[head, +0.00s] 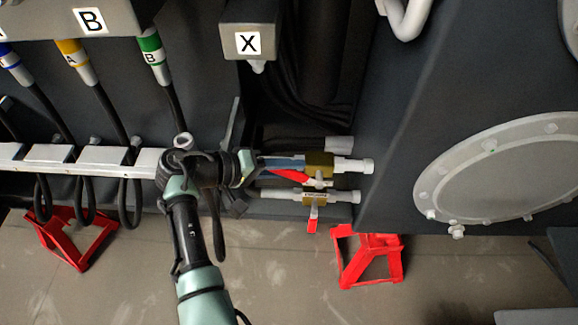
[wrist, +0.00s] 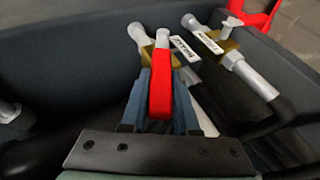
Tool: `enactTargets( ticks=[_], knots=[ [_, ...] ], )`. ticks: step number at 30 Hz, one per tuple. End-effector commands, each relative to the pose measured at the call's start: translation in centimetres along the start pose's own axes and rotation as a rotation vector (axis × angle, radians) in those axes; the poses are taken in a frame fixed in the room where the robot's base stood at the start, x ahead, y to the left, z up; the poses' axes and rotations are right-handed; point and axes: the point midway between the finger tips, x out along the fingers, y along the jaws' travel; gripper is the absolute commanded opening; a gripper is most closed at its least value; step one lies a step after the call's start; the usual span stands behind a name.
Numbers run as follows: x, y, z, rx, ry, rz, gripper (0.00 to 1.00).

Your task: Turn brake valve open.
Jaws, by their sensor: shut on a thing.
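The brake valve (wrist: 146,54) has a brass body, a white label that seems to read BRAKE, and a red lever handle (wrist: 160,88). My gripper (wrist: 158,75) is shut on this handle, its blue-grey fingers on either side. In the head view the handle (head: 289,176) points left from the brass body (head: 320,160), at a slight angle to the pipe line. My gripper (head: 285,163) reaches it from the left and hides part of the pipe behind.
A second labelled valve (head: 316,197) lies just below, its red handle (head: 312,219) hanging down across its pipe; it also shows in the wrist view (wrist: 222,41). A dark chassis wall (head: 400,150) stands at right. Red stands (head: 368,262) are on the floor.

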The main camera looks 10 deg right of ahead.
Motion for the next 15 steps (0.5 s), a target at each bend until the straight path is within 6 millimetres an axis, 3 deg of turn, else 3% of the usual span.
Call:
enactTargets(
  ticks=[4, 5, 9, 15],
  knots=[
    [0.00, 0.00, 0.02, -0.001, -0.001, -0.001, 0.00],
    [0.00, 0.00, 0.02, -0.001, -0.001, -0.001, 0.30],
    [-0.01, 0.01, 0.00, 0.000, -0.001, -0.002, 0.56],
    [-0.01, 0.01, -0.01, 0.000, 0.000, -0.002, 0.59]
  ],
)
